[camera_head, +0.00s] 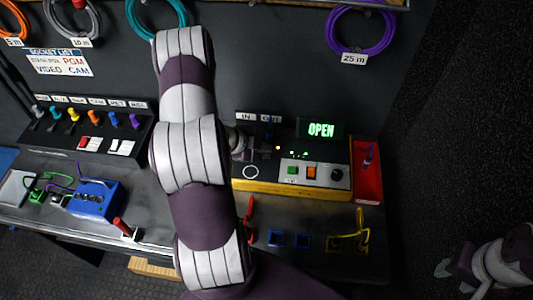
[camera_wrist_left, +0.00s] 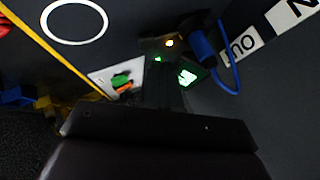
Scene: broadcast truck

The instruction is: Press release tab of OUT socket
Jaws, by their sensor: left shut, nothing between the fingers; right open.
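The device (camera_head: 245,184) with a yellow front edge carries the IN label (camera_head: 245,117) and OUT label (camera_head: 270,119), partly behind my left arm. The OUT label (camera_wrist_left: 243,44) shows upside down in the left wrist view, with a blue plug (camera_wrist_left: 203,42) and its blue cable (camera_wrist_left: 235,75) beside it. My left gripper (camera_wrist_left: 167,92) is shut and empty, close to the socket area; its tips cover part of the device. I cannot make out the release tab or any contact. My right gripper (camera_head: 460,268) is open and empty at the far lower right, away from the device.
A green display (camera_head: 320,130) reads OPEN. Green (camera_head: 292,170) and orange (camera_head: 311,173) buttons and a black knob (camera_head: 337,174) sit in front. A red tray (camera_head: 367,183) stands right. A blue box (camera_head: 95,202) and a switch panel (camera_head: 90,140) are left. Coiled cables (camera_head: 361,30) hang behind.

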